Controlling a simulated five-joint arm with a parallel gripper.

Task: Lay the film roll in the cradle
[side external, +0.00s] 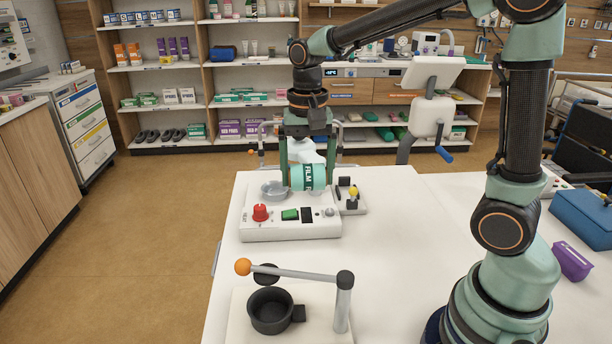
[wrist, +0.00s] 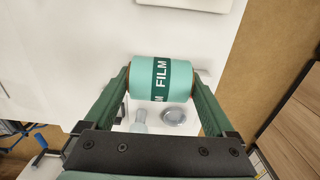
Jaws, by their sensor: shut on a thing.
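The film roll (side external: 308,177) is a mint-green cylinder with a dark green band lettered "FILM". My gripper (side external: 307,182) points down and is shut on it, one finger at each end. The wrist view also shows the roll (wrist: 161,80) lying crosswise between the fingers of my gripper (wrist: 161,84). The roll is over the back part of a white device (side external: 290,231) with a red knob; I cannot tell whether it touches anything below. I cannot make out the cradle for certain; the roll and fingers cover part of the device.
A clear round dish (side external: 273,190) is left of the roll. A small unit with a yellow knob (side external: 353,191) stands to the right. The white table (side external: 415,215) is clear at centre right.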

